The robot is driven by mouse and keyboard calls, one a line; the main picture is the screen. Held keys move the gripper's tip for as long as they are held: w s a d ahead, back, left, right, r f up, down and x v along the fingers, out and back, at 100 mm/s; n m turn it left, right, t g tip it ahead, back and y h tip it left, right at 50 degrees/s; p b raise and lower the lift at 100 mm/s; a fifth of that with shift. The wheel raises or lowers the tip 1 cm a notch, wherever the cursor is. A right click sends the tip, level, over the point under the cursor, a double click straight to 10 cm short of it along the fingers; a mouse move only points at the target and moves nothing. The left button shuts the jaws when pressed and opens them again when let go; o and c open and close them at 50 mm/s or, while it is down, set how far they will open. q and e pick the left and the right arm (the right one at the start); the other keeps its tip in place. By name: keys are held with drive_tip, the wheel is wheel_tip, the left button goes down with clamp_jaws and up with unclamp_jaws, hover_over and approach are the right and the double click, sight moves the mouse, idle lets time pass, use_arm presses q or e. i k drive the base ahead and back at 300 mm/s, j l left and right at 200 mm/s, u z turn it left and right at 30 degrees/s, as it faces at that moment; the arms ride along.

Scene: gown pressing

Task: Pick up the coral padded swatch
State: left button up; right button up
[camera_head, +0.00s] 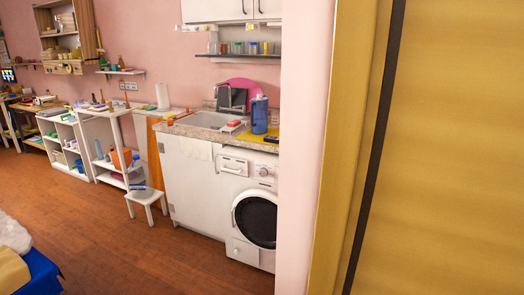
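I cannot make out a coral padded swatch for certain. A small reddish item (233,123) lies on the counter beside the sink, too small to identify. An orange object (121,160) stands on the white shelf unit further left, and I cannot tell what it is. Neither of my grippers shows in the head view.
A washing machine (254,213) and a sink counter (190,131) stand mid-view. A white stool (146,199) is left of them. A pale wall edge (304,150) and a mustard panel (450,150) block the right. The wooden floor (130,245) is open.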

sight(234, 123)
drive_tip(key=i+j+z, duration=0.1)
drive_tip(key=i+j, duration=0.2)
drive_tip(key=i+j+z, duration=0.1)
drive_tip(key=i+j, duration=0.25)
drive_tip(key=i+j+z, duration=0.1)
drive_tip(key=i+j, duration=0.5)
drive_tip(key=j, duration=0.15)
drive_tip(key=i+j+z, duration=0.15)
drive_tip(key=i+j, duration=0.15)
drive_tip(key=i+j+z, duration=0.1)
drive_tip(key=i+j, duration=0.15)
drive_tip(key=j, duration=0.25)
drive_tip(key=i+j+z, duration=0.1)
drive_tip(key=i+j, duration=0.15)
drive_tip(key=j, duration=0.2)
